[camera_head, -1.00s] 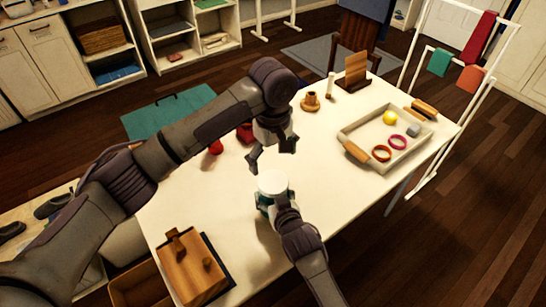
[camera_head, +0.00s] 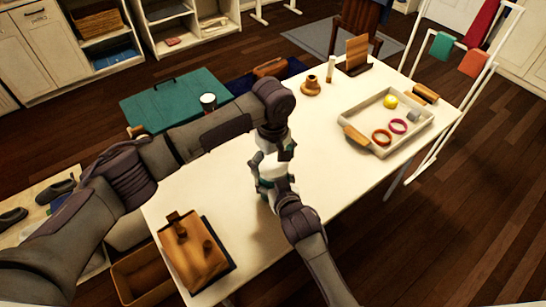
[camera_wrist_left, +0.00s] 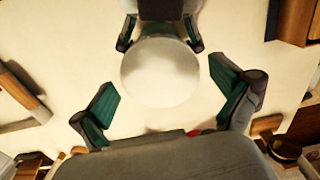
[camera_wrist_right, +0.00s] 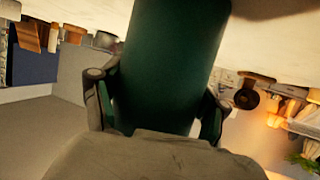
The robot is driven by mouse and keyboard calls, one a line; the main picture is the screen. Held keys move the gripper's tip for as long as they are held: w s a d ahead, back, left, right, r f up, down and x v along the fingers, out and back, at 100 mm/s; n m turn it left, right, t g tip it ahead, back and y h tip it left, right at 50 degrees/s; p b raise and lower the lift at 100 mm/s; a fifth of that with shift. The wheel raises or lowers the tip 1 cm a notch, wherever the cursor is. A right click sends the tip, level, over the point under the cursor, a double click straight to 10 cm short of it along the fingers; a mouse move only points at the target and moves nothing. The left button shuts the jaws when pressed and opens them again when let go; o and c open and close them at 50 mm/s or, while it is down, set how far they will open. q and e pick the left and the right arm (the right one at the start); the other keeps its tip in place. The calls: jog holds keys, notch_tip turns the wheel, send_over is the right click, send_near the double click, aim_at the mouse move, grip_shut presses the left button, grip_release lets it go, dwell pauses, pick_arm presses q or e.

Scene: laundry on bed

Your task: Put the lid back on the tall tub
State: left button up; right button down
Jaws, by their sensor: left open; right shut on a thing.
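The tall tub is dark green and shows large in the right wrist view (camera_wrist_right: 170,60). My right gripper (camera_head: 274,188) is shut on its side and holds it upright above the white table or on it; I cannot tell which. A round white lid (camera_wrist_left: 160,72) covers the top of the tub; whether it is fully seated I cannot tell. My left gripper (camera_wrist_left: 168,100) is open above the lid, one finger on either side, apart from it in the left wrist view. In the head view the left fingers partly hide the lid (camera_head: 272,170).
The white table (camera_head: 340,190) bears a tray (camera_head: 372,148) with rings and a yellow ball at the right. A wooden box (camera_head: 192,255) stands at the front left. A small cup (camera_head: 208,102) shows near the green surface (camera_head: 160,100) at the back left.

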pick_arm(q)
jog(key=c, duration=1.2)
jog(key=shift+o, duration=0.2)
jog(key=m, duration=1.3)
jog(key=shift+m, duration=0.3)
jog(key=o, duration=1.2)
jog(key=shift+c, duration=0.2)
